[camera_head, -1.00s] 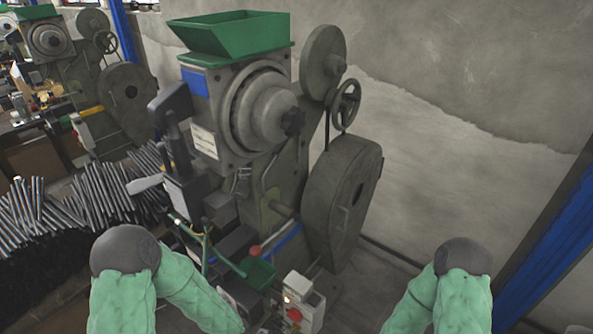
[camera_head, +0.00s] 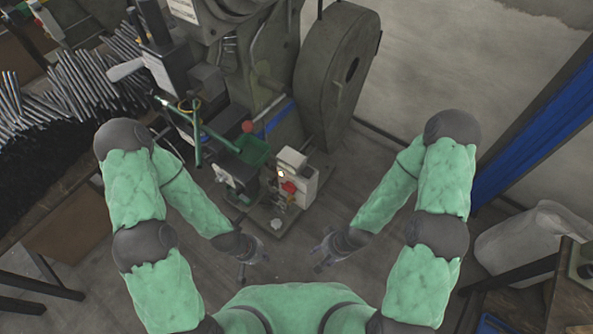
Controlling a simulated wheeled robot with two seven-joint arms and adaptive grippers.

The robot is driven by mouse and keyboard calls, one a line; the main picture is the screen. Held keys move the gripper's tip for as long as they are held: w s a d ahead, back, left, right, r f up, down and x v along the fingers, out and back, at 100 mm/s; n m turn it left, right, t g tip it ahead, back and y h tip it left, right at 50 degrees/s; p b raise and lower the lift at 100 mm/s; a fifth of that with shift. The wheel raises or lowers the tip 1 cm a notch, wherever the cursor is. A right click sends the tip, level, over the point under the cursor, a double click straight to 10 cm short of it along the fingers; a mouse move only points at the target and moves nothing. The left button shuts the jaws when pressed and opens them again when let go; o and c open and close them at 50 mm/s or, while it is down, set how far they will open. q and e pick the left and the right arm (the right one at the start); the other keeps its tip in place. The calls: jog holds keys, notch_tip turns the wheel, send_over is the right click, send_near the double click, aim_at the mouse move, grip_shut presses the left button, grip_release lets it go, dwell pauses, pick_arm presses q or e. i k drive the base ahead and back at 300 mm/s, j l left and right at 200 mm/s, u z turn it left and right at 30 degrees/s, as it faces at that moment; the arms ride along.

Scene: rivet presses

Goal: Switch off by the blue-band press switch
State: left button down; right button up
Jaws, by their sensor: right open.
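The press (camera_head: 262,50) stands at the top centre, its upper part cut off by the view. A blue strip (camera_head: 279,118) shows low on it. A pale switch box (camera_head: 304,180) with a red button (camera_head: 289,187) stands at its foot, right of a green tray (camera_head: 252,150). My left gripper (camera_head: 252,262) is below and left of the box, apart from it; its fingers are small and dark, so their opening is unclear. My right gripper (camera_head: 321,259) is open and empty, below and right of the box, touching nothing.
A red ball-topped lever (camera_head: 247,127) stands beside the green tray. Many metal rods (camera_head: 85,80) lie at the left. A large wheel (camera_head: 338,75) is on the press's right. A blue post (camera_head: 540,135) and a pale sack (camera_head: 535,240) are at the right. Floor right of the box is clear.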

aim_at(288, 187)
jog(key=j, duration=0.6)
jog(key=k+j+z, duration=0.1)
jog(key=j, duration=0.5)
jog(key=k+j, duration=0.1)
jog(key=j, duration=0.45)
jog(key=k+j+z, duration=0.1)
jog(key=j, duration=0.5)
